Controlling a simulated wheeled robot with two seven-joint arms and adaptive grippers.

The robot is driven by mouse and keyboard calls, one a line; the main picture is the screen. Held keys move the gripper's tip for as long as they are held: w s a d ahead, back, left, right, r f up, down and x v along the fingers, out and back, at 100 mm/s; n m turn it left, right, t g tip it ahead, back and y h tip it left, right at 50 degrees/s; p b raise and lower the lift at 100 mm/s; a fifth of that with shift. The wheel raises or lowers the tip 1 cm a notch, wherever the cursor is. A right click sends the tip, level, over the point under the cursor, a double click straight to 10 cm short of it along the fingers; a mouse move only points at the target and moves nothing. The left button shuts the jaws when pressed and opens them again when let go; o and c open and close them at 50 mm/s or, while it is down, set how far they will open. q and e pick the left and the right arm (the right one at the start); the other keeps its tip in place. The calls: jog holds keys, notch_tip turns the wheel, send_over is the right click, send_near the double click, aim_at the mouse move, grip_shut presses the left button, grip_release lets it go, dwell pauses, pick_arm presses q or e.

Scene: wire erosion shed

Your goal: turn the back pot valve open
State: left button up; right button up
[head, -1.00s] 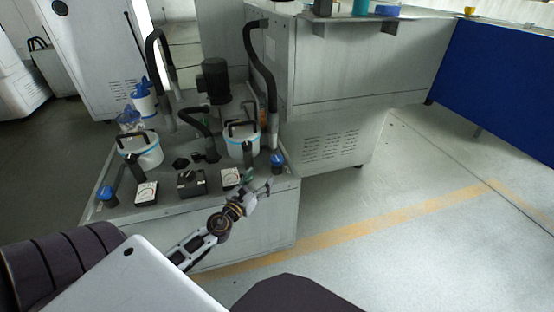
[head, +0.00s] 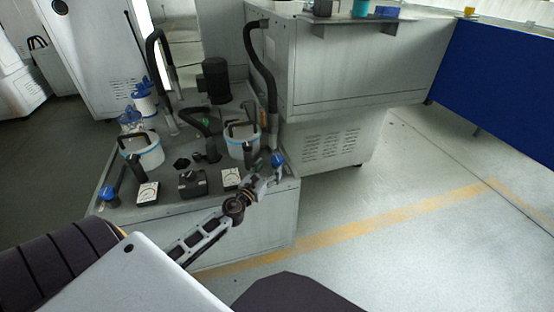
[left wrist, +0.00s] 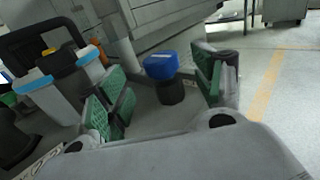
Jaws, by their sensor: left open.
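A blue valve knob (head: 277,160) on a dark stem stands at the right edge of the grey tank top, beside the right white pot (head: 240,145). A similar blue knob (head: 107,193) stands at the front left corner, near the left white pot (head: 147,152). I cannot tell from labels which one is the back pot valve. My left gripper (head: 268,181) is open just in front of the right knob. In the left wrist view that blue knob (left wrist: 161,66) shows upright between the spread green-padded fingers, apart from both. My right gripper is out of view.
Gauges (head: 230,178) and a black box (head: 192,183) sit along the tank's front edge. Black hoses (head: 262,75) and a dark motor (head: 215,80) rise behind. A grey cabinet (head: 360,75) stands at the right. The floor at front right is clear.

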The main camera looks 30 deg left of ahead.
aim_at(274, 163)
pick_arm(q)
jog(key=shift+w+a, duration=0.15)
jog(key=shift+w, duration=1.55)
jog(key=shift+w+a, duration=0.1)
jog(key=shift+w, duration=1.6)
jog(key=shift+c, duration=0.2)
jog(key=c, duration=1)
